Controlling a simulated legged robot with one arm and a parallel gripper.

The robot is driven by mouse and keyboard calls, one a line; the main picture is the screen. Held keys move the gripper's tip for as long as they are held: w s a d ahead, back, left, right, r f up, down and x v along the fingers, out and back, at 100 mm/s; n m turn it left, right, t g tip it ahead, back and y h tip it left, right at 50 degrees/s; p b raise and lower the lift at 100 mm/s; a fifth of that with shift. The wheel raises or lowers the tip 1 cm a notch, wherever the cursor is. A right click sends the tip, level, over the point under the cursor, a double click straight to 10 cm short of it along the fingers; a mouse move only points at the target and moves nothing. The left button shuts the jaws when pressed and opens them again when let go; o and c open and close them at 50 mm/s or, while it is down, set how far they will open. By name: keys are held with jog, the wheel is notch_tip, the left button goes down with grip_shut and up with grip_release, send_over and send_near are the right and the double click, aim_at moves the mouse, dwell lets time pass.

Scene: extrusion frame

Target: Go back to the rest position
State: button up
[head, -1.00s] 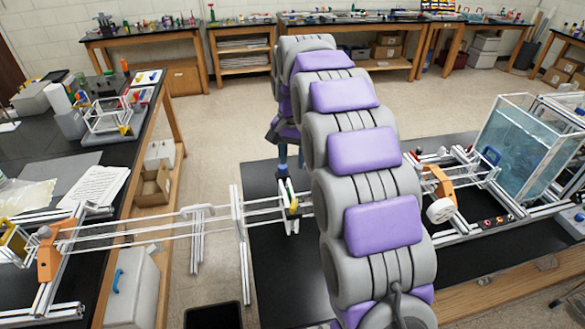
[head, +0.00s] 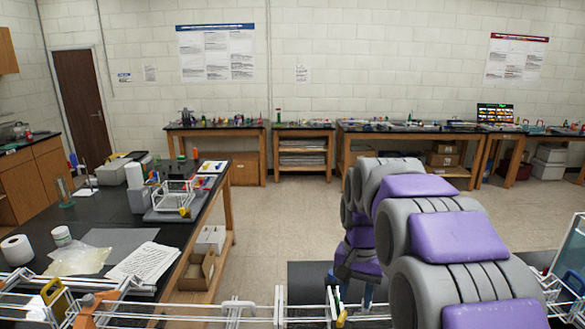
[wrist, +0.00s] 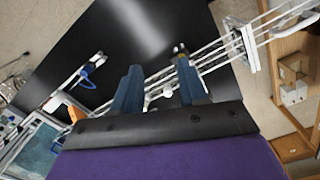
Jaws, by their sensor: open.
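My gripper (wrist: 158,85) shows in the wrist view with its two blue fingers spread apart and nothing between them. Beyond the fingers lie the white rails of the extrusion frame (wrist: 215,55) and a black tabletop (wrist: 130,30). In the head view my grey and purple arm reaches forward at the right, and the gripper at its far end is mostly hidden. The extrusion frame (head: 235,308) runs along the bottom edge of the head view, with an orange bracket (head: 95,308) at the left. I cannot tell the exact gap between fingertips and rails.
A black lab bench (head: 120,208) with papers, a tape roll (head: 16,250) and a small rack stands at the left. Benches (head: 215,128) line the back wall. The floor (head: 270,215) between is clear. A water tank (wrist: 35,150) shows at lower left in the wrist view.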

jog(key=s+f+n+b, duration=0.2)
jog(key=s+f, duration=0.4)
jog(key=s, duration=1)
jog(key=s+f+n+g+b, duration=0.1)
jog(key=s+f, duration=0.5)
jog(key=s, duration=1.1)
jog(key=shift+n+b, duration=0.9)
jog(key=shift+d, duration=0.1)
